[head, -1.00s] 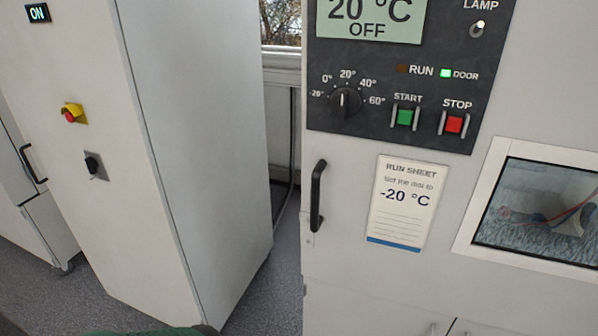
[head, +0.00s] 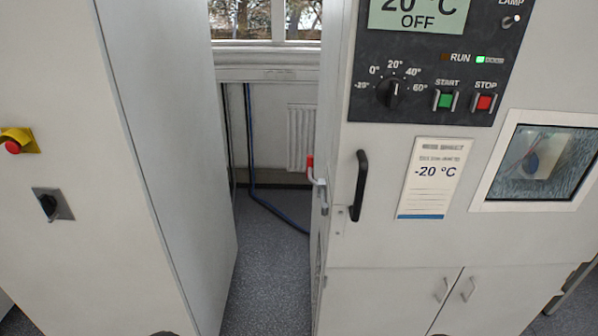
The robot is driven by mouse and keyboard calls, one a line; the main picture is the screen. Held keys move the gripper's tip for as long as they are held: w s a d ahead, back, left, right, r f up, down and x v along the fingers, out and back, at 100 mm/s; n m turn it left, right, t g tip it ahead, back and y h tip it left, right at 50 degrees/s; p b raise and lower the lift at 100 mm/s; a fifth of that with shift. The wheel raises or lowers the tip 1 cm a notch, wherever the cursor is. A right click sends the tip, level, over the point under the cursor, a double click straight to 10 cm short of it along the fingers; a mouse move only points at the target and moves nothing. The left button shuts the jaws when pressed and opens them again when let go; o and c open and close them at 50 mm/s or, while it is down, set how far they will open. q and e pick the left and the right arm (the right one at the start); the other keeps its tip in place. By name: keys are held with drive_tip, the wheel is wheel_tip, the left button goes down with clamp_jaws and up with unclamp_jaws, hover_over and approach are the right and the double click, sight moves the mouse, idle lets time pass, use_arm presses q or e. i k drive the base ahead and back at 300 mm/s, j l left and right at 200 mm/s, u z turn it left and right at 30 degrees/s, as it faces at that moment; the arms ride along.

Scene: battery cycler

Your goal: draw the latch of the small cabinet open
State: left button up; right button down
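A grey lever with a red tip (head: 315,175) sticks out from the left side of the white cabinet (head: 375,240) on the right; it may be the latch. A black upright handle (head: 358,186) is on this cabinet's front, beside that edge. Two lower doors (head: 385,298) with small grey handles are closed. I cannot tell which part is the small cabinet of the task. Neither gripper can be made out; only small dark shapes show at the bottom edge.
A tall white cabinet (head: 170,150) stands on the left, with a yellow and red button (head: 17,142) and a dark rotary switch (head: 50,205). Between the cabinets is a gap of open grey floor (head: 265,265) with a blue hose or cable (head: 250,150).

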sight(310, 158)
drive_tip(key=i+j+u, duration=0.45)
drive_tip(key=i+j, duration=0.5)
drive_tip(key=i, duration=0.05)
